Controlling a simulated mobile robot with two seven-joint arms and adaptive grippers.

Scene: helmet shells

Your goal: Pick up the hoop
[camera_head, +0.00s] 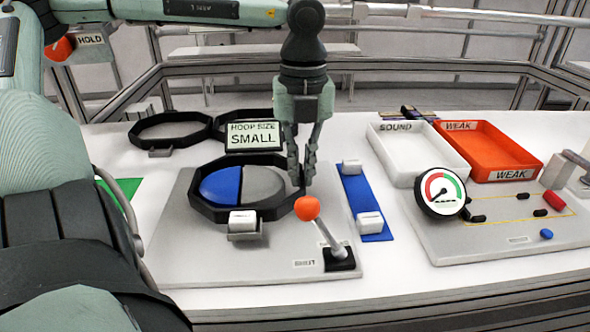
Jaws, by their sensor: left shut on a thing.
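A black octagonal hoop (210,213) lies around a domed shell, half blue (222,185) and half grey (262,184), on a light grey base plate (185,262). My left gripper (302,182) points down at the hoop's right side, its fingers shut on the hoop's rim. The fingertips are partly hidden behind the orange knob of a lever (307,207). Two more black hoops lie at the back left, one at the far left (150,145) and one partly behind a sign reading "HOOP SIZE SMALL" (253,136). My right gripper is not in view.
A blue strip (361,205) with white blocks lies right of the plate. A white tray marked SOUND (400,155) and an orange tray marked WEAK (497,152) stand at the back right. A round gauge (440,192) stands on another grey plate (450,245) at the right.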

